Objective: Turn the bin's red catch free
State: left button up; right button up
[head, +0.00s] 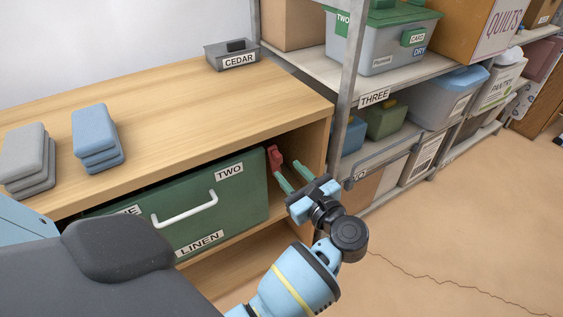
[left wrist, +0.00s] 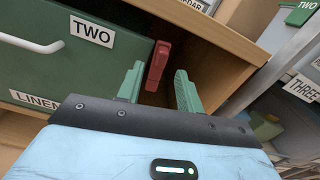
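The green bin (head: 236,195) sits in the wooden cabinet's opening, with a white handle and labels reading TWO and LINEN. The red catch (head: 275,158) is at the bin's right end, by the cabinet's side wall; it also shows in the left wrist view (left wrist: 157,66). My left gripper (head: 289,175) is open, its green fingers pointing at the catch. In the left wrist view the catch stands between and beyond the two fingertips (left wrist: 160,80), slightly tilted, and I see no contact. My right gripper is not in view.
Folded grey cloths (head: 27,155) and blue cloths (head: 97,135) lie on the cabinet top (head: 180,105), with a grey CEDAR box (head: 233,57) at the back. A metal shelf post (head: 350,80) stands close right of the cabinet. The floor (head: 460,230) at right is clear.

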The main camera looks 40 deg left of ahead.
aim_at(280, 162)
pick_arm(q)
jog(key=shift+x, duration=2.3)
